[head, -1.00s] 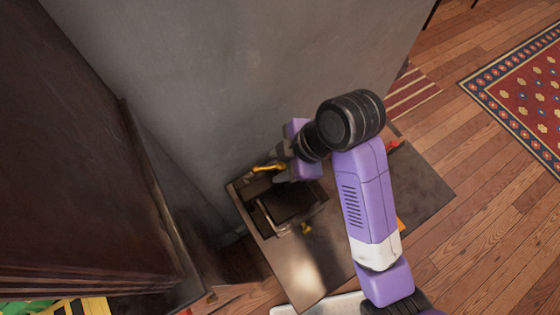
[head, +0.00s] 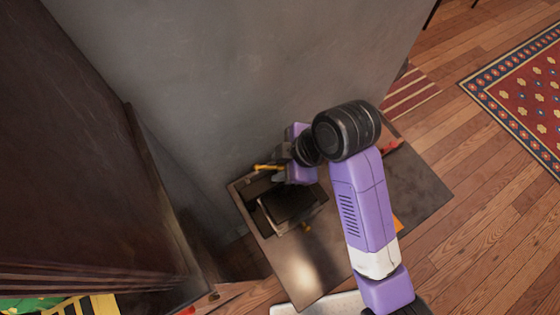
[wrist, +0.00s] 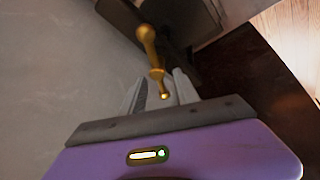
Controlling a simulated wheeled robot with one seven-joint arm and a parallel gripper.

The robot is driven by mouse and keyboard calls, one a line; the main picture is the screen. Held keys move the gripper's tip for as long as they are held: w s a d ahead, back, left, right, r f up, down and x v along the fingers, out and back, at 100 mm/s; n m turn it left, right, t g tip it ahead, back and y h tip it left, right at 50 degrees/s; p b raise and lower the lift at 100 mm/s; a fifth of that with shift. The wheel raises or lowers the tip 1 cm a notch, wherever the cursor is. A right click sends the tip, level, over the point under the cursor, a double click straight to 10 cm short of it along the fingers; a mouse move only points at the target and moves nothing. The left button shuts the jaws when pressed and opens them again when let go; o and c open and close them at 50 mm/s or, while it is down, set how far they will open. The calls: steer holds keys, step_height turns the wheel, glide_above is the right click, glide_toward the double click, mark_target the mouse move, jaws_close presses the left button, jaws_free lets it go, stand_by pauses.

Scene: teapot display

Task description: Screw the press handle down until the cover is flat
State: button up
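The press (head: 290,207) is a dark block-shaped device on the table against the grey wall in the head view. Its brass handle (head: 266,168) sticks out at its upper side, beside my gripper (head: 283,160). In the wrist view the brass handle (wrist: 155,68) is a thin bar with rounded knobs, its near end between the grey fingers of my gripper (wrist: 160,93). The fingers look parted, with a gap beside the handle's end. My arm partly hides the press, so whether the cover is flat cannot be told.
Small red and orange items lie on the table's right.

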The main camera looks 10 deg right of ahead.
stand_by(0.3)
steer(key=p+v, duration=0.3)
steer(key=v, duration=0.4)
steer(key=shift+r, duration=0.4)
steer(key=shift+d, duration=0.1)
